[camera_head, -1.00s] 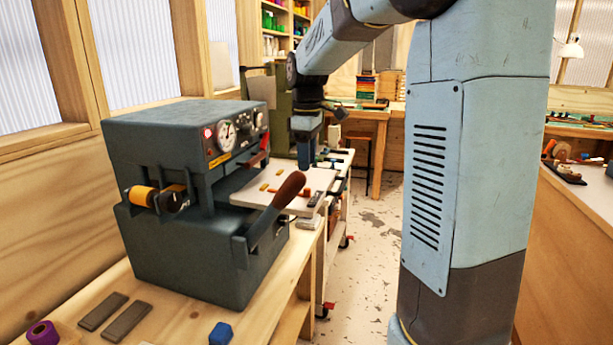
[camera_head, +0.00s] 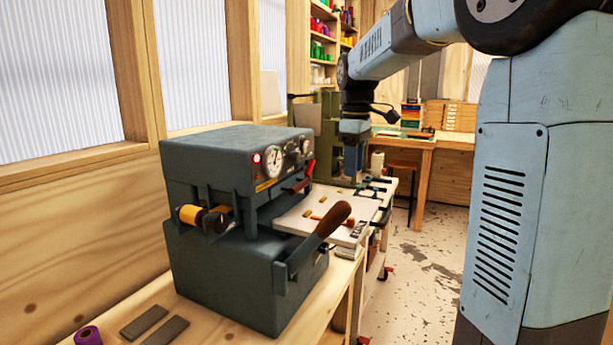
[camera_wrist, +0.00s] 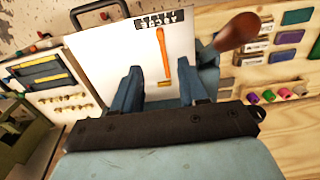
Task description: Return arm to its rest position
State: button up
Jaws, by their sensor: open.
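My gripper (camera_head: 353,165) hangs from my arm just past the right side of the grey-green press, above the bench beyond it in the head view. In the wrist view my gripper (camera_wrist: 160,85) shows two blue fingers apart with nothing clasped between them. Beyond the fingers lies the white board (camera_wrist: 110,60) with an orange-handled tool (camera_wrist: 163,50) on it. In the head view the arm reaches from the upper right, bent at the elbow.
The press (camera_head: 235,145) carries an orange-gold foil roll (camera_head: 190,215), and its brown lever handle (camera_head: 333,219) sticks up near the white board (camera_head: 290,218). A purple roll (camera_head: 88,336) and dark bars (camera_head: 144,322) lie on the bench. Speckled floor (camera_head: 420,270) is open to the right.

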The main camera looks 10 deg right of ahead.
jog(key=s+f+m+t, duration=0.2)
jog(key=s+m, duration=0.3)
jog(key=s, duration=0.8)
jog(key=s+f+m+t, duration=0.3)
jog(key=s+f+m, duration=0.1)
jog(key=s, duration=0.9)
jog(key=shift+m+t, duration=0.3)
jog(key=shift+m, duration=0.6)
